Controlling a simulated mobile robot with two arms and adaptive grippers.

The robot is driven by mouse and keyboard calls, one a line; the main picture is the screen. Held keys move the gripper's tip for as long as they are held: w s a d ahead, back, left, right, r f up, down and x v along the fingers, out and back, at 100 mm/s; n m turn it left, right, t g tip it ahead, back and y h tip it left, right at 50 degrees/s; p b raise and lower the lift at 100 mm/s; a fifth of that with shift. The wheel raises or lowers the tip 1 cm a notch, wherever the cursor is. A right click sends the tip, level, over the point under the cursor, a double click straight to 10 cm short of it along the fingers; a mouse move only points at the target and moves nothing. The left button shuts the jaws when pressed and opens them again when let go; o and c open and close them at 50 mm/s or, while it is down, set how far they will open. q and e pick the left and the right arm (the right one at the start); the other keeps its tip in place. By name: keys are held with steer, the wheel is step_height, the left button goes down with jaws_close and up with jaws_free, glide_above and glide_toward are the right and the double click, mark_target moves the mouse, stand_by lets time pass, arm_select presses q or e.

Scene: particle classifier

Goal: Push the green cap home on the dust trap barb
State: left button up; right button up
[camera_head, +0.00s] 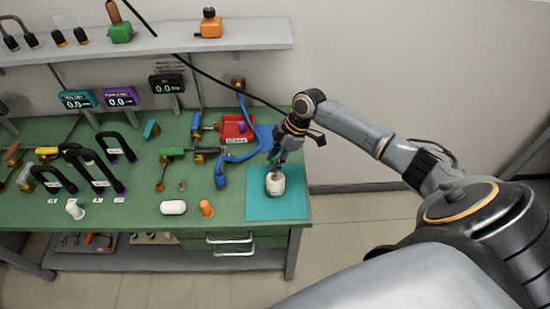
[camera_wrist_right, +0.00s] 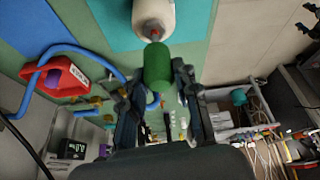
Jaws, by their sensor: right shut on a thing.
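The dust trap (camera_head: 275,187) is a small white cylinder on the teal mat at the right end of the bench. In the right wrist view its white body (camera_wrist_right: 153,14) is at the top, with a short dark barb (camera_wrist_right: 154,33) facing the green cap (camera_wrist_right: 157,66). My right gripper (camera_wrist_right: 157,85) is shut on the green cap, which is in line with the barb. The cap's end is right at the barb tip; I cannot tell whether they touch. In the head view my right gripper (camera_head: 279,158) is just above the trap and hides the cap. My left gripper is not in view.
A red bin (camera_head: 236,130) and a blue hose (camera_head: 247,152) lie left of my right gripper. An orange cup (camera_head: 206,208) and a white capsule (camera_head: 173,207) stand near the front edge. The teal mat (camera_head: 292,207) is clear in front of the trap.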

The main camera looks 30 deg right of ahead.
steer(key=shift+f+b, duration=1)
steer(key=shift+f, duration=0.7)
steer(key=shift+f, duration=0.15)
steer(key=o, duration=1.1)
steer(key=v, duration=1.2)
